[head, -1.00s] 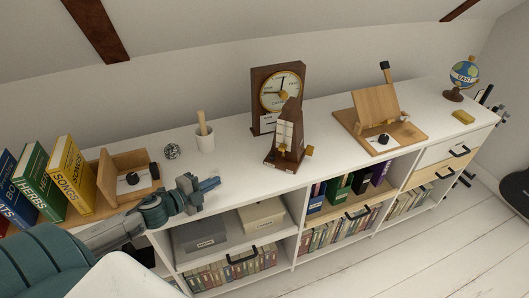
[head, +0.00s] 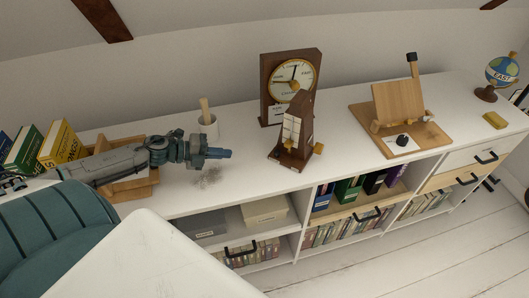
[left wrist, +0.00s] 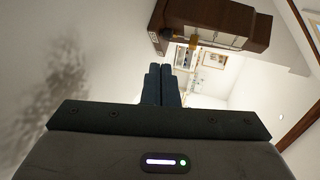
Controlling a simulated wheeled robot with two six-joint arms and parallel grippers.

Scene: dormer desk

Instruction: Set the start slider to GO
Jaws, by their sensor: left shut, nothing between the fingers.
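A dark wooden metronome (head: 284,154) with a pale front plate and a brass knob stands on the white cabinet top in the head view. It also shows at the top of the left wrist view (left wrist: 228,18). I cannot make out a slider or any GO mark. My left gripper (head: 226,153) is shut and empty, to the left of the metronome and apart from it, above the cabinet top. Its closed fingers also show in the left wrist view (left wrist: 161,72). My right gripper is not in view.
A wooden stand (head: 371,141), a globe (head: 500,70) and a yellow block (head: 495,121) are to the right. Books (head: 61,143) stand at left. The top between metronome and stand is clear.

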